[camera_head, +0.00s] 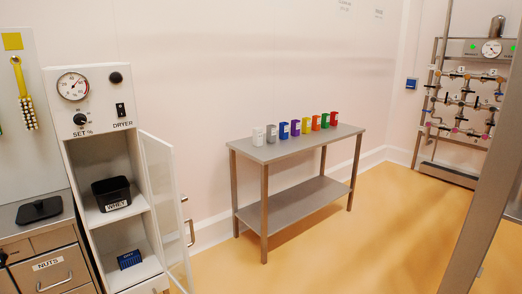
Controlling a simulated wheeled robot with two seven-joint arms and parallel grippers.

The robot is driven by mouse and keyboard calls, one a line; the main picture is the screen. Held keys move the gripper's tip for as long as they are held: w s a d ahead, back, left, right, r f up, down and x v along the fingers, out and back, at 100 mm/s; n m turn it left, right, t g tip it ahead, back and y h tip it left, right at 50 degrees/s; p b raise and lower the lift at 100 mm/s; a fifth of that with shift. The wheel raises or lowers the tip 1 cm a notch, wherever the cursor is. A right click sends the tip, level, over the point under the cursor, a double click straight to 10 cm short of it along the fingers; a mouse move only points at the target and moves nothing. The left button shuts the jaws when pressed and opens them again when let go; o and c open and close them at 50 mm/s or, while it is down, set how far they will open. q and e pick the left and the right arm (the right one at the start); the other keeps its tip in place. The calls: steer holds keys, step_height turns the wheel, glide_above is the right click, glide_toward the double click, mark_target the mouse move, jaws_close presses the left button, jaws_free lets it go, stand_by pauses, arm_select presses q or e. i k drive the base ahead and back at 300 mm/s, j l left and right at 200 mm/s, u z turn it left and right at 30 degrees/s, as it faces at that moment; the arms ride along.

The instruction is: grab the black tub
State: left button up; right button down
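The black tub (111,192) stands upright on the upper shelf of the white dryer cabinet (95,145) at the left. It carries a white label reading WHEY. The dryer's clear door (162,205) is swung open to the right, so the front of the tub is uncovered. Neither of my grippers shows in the head view.
A blue item (129,259) lies on the dryer's lower shelf. A drawer unit (48,262) marked NUTS stands left of the dryer, with a black object (39,210) on top. A metal table (290,149) holds several coloured containers. The yellow floor (350,245) is clear in front.

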mark_target(113, 194)
steer(key=u, duration=0.4)
steer(key=i+l+u, duration=0.25)
steer(key=u, duration=0.2)
steer(key=i+l+u, duration=0.3)
steer(key=u, duration=0.15)
steer(key=i+l+u, duration=0.2)
steer(key=l+u, duration=0.25)
steer(key=l, duration=0.15)
steer(key=i+l+u, duration=0.1)
steer(key=l+u, duration=0.35)
steer(key=i+l, duration=0.1)
steer(key=l, duration=0.55)
steer(key=i+l, duration=0.1)
steer(key=l, duration=0.55)
steer(key=l+u, duration=0.1)
steer(key=l, duration=0.55)
steer(key=i, duration=0.05)
